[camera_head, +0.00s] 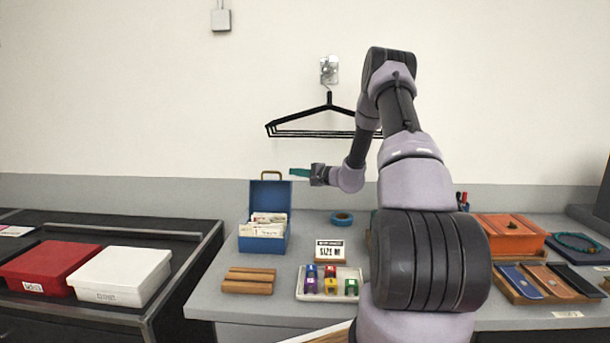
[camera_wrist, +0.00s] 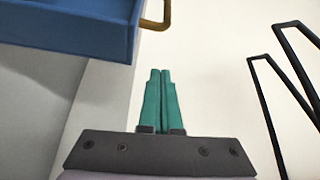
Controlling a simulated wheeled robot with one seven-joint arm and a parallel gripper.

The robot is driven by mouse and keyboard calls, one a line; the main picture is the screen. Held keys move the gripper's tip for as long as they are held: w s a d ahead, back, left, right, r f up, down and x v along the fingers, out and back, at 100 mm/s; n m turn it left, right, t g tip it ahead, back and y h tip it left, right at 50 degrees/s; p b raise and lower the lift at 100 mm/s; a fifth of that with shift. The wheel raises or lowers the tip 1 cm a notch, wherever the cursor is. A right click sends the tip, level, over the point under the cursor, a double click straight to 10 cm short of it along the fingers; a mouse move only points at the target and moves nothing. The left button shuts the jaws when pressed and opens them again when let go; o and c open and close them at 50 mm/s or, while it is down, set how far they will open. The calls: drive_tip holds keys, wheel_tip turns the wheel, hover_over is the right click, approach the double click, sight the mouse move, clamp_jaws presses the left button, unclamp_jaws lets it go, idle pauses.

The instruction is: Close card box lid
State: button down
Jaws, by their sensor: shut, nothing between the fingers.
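The blue card box (camera_head: 262,241) stands on the grey counter with its lid (camera_head: 269,196) raised upright. White cards (camera_head: 262,227) fill the open box, and a brass-coloured handle (camera_head: 271,174) tops the lid. My gripper (camera_head: 292,173) is shut and empty, its teal fingers pointing left at the height of the lid's top edge, near its right corner. I cannot tell whether they touch. In the wrist view, the closed fingers (camera_wrist: 160,80) lie below and right of the blue lid (camera_wrist: 70,25), with the handle (camera_wrist: 156,14) just beyond them and a gap in the picture.
Black hangers (camera_head: 300,132) hang on the wall behind my arm. Red (camera_head: 48,266) and white boxes (camera_head: 122,275) sit left.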

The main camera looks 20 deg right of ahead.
drive_tip(key=shift+s+a+r, duration=0.1)
drive_tip(key=shift+s+a, duration=0.1)
drive_tip(key=shift+a, duration=0.45)
drive_tip(key=shift+s+a+r, duration=0.1)
drive_tip(key=shift+s+a, duration=0.05)
drive_tip(key=shift+a, duration=0.5)
drive_tip(key=shift+s+a, duration=0.2)
drive_tip(key=shift+a, duration=0.45)
